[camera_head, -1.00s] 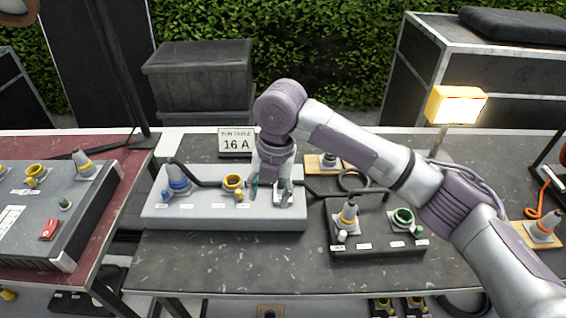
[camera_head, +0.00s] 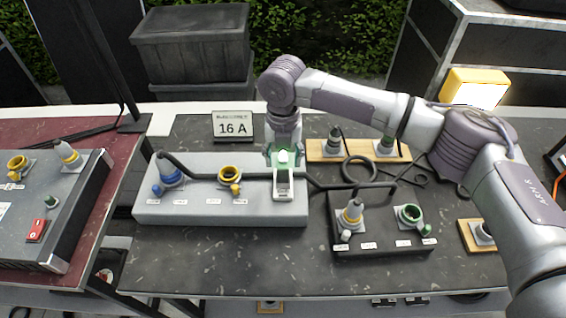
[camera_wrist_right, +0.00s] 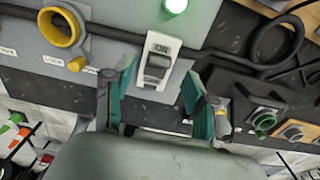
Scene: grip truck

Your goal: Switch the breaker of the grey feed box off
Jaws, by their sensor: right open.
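The grey feed box (camera_head: 200,210) lies on the dark table in the head view, with a blue plug (camera_head: 168,172) and a yellow socket (camera_head: 230,174) on its top. Its breaker (camera_head: 284,186) sits at the box's right end, below a lit green lamp (camera_head: 284,157). In the right wrist view the breaker (camera_wrist_right: 158,62) has a grey rocker in a white frame marked ON. My right gripper (camera_wrist_right: 158,84) is open and empty, its teal fingers either side of the breaker's line and apart from it. In the head view the right gripper (camera_head: 284,150) is over the box's back edge. My left gripper is out of view.
A black box (camera_head: 380,238) with a yellow plug and a green socket stands just right of the feed box. A 16 A sign (camera_head: 233,127) stands behind. Another panel with a red switch (camera_head: 37,229) is at the left. A black cable crosses the feed box.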

